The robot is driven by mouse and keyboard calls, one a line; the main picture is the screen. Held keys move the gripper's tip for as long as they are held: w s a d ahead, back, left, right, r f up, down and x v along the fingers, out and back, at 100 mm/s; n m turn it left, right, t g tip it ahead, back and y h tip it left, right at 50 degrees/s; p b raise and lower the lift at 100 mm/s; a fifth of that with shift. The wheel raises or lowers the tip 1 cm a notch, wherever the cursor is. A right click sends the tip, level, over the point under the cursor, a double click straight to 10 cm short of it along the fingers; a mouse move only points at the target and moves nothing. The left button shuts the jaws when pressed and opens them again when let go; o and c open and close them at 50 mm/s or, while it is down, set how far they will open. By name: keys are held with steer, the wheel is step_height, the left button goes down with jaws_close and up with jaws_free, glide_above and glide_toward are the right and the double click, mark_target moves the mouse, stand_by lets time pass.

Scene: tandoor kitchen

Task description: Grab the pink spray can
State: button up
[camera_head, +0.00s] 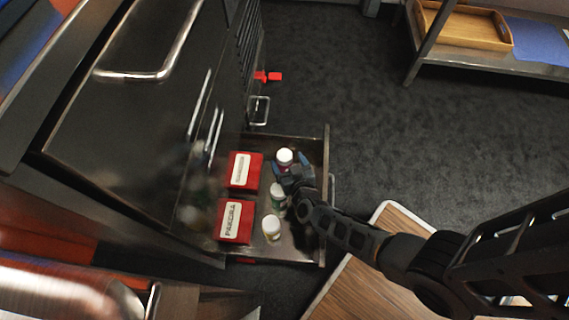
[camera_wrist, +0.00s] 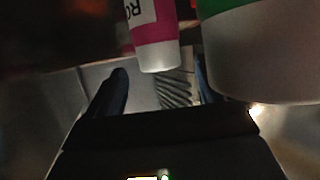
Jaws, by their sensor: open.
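The pink spray can (camera_wrist: 152,25) shows in the wrist view with a pink and white label and a pale end pointing towards me. In the head view, a white-capped container (camera_head: 285,156) at the drawer's far right appears to be this can; its body is mostly hidden by my gripper. My gripper (camera_head: 291,166) is open and low over the drawer. In the wrist view, the can's pale end lies ahead of the gap between my fingers (camera_wrist: 160,88), slightly above their tips in the picture. I cannot tell whether the fingers touch it.
A green and white container (camera_wrist: 262,60) is close beside my right finger; it appears as the green bottle (camera_head: 277,195) in the open drawer (camera_head: 312,148). Another white-capped bottle (camera_head: 271,228) and two red boxes (camera_head: 236,221) (camera_head: 244,171) share the drawer. Dark cabinets (camera_head: 135,120) stand left.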

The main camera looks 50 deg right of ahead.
mark_target(286, 158)
steer(key=b+x, duration=0.2)
steer(key=x, duration=0.2)
steer(key=shift+w, duration=0.1)
steer(key=shift+c, duration=0.4)
jaws_close()
